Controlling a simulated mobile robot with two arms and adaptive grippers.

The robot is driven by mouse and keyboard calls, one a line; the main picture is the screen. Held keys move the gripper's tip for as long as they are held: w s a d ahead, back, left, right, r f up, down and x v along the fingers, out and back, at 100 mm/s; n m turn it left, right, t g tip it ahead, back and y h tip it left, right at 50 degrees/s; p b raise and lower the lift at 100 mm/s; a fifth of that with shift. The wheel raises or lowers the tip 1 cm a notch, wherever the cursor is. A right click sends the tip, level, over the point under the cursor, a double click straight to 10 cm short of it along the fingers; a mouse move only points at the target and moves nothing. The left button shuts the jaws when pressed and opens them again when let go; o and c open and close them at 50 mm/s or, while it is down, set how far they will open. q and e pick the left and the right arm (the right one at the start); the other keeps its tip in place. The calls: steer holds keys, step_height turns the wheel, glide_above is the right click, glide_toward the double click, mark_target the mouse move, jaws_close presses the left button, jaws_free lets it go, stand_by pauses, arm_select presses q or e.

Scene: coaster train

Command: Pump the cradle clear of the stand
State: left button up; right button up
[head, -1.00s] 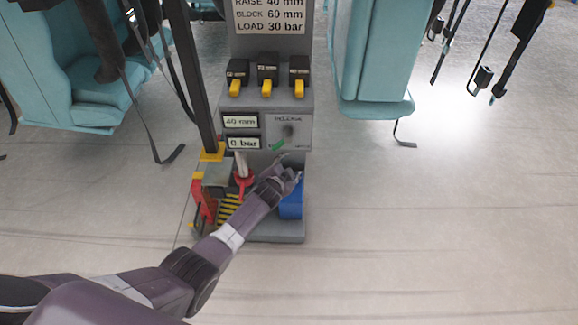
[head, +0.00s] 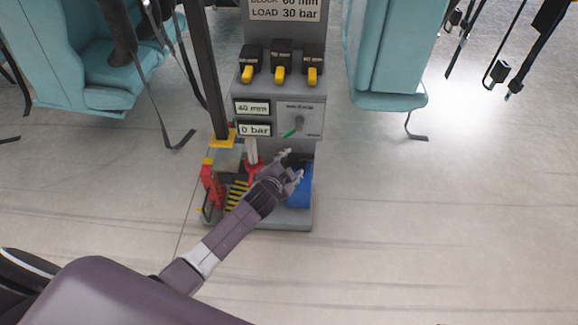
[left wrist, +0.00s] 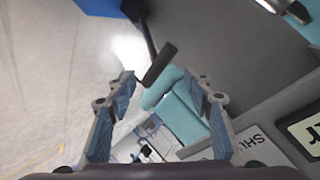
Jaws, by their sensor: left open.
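A grey pump console (head: 262,92) carries readouts of 40 mm (head: 252,108) and 0 bar (head: 254,130). Beside them is a release dial with a green pointer (head: 292,133). My left gripper (head: 294,171) is open in front of the console's lower part, by a blue box (head: 302,192). In the left wrist view, a black cylindrical handle (left wrist: 160,65) shows between and beyond the open fingers (left wrist: 162,92); I see no grip on it. A dark post with a yellow foot (head: 222,141) stands left of the console. I cannot tell which part is the cradle. My right gripper is out of view.
Three black valves with yellow levers (head: 281,75) sit on the console top. Red parts (head: 211,185) and a striped yellow-black piece (head: 237,194) lie low at left. Teal seats (head: 388,60) with hanging straps flank the console. The floor (head: 430,220) is clear at right.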

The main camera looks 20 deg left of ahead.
arm_select(q)
steer(key=shift+v, duration=1.2)
